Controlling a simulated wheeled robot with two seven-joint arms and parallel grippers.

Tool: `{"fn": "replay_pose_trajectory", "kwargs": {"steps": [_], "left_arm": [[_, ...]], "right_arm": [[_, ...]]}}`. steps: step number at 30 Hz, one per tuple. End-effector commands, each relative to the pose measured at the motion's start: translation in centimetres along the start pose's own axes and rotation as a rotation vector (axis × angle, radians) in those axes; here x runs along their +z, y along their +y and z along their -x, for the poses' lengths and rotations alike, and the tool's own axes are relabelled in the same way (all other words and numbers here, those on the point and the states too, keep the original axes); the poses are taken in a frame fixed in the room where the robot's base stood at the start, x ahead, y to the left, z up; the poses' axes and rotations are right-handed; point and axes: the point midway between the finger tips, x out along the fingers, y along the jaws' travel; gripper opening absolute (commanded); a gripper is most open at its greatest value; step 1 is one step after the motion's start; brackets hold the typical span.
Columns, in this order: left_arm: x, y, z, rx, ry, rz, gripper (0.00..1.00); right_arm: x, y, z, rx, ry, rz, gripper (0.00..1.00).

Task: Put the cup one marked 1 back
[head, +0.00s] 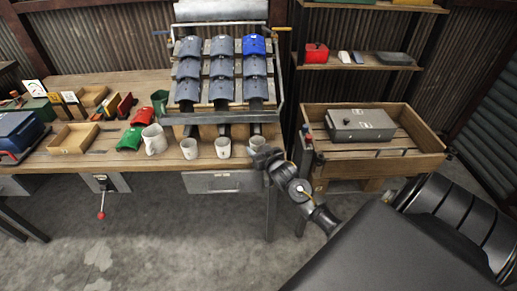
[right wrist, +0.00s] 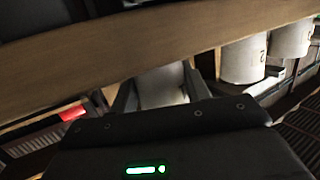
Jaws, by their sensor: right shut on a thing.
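Three small white cups stand in a row at the front of the workbench in the head view: a left cup (head: 189,148), a middle cup (head: 223,148) and a right cup (head: 257,142). My right gripper (head: 264,156) is at the right cup and partly covers it. In the right wrist view, my right gripper (right wrist: 162,90) is shut on a white cup (right wrist: 163,83), one finger on each side. The mark on this held cup is hidden. A neighbouring cup (right wrist: 245,60) there carries a dark mark that looks like 2. My left gripper is out of view.
A rack with grey and blue rounded pieces (head: 221,68) stands behind the cups. A larger whitish jug (head: 154,139), green and red items and a wooden tray (head: 74,138) lie to the left. A wooden-sided bench with a grey case (head: 360,124) stands at the right.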

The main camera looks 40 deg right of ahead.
Motion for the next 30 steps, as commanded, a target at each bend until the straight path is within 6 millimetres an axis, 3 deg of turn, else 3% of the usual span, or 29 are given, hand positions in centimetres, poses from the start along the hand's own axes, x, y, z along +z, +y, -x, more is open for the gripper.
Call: {"fn": "replay_pose_trajectory", "kwargs": {"steps": [7, 8, 12, 23, 30], "left_arm": [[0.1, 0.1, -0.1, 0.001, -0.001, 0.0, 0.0], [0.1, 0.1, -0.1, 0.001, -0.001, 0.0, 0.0], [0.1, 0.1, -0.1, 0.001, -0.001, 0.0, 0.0], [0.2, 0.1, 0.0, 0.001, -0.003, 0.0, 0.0], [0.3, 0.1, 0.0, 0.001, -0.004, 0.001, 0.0]], "right_arm": [[0.3, 0.0, 0.0, 0.0, 0.0, -0.001, 0.23], [0.2, 0.0, 0.0, 0.0, 0.0, -0.001, 0.5], [0.2, 0.0, 0.0, 0.001, 0.0, -0.001, 0.68], [-0.1, 0.0, 0.2, 0.0, 0.001, 0.0, 0.69], [0.1, 0.0, 4.3, -0.001, 0.0, 0.0, 0.69]]}}
